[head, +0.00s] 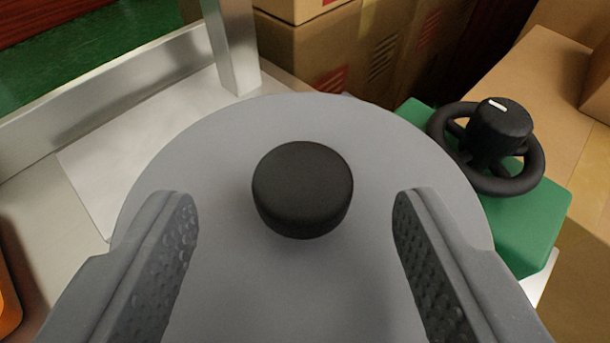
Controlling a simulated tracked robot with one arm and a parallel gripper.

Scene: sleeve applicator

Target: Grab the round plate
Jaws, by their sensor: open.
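The round plate (300,130) is a large grey disc in the middle of the head view. My gripper (295,225) is open, with one textured finger to the left of the knob and one to the right. Clear gaps show between the knob and both fingers, and nothing is held. The near edge of the plate is cut off by the picture and partly hidden by the fingers.
A black handwheel (487,145) on a green block (530,210) stands close to the plate's right side. A metal frame post (232,50) rises behind the plate at left. Cardboard boxes (380,50) stack behind. An orange thing (8,295) shows at the lower left edge.

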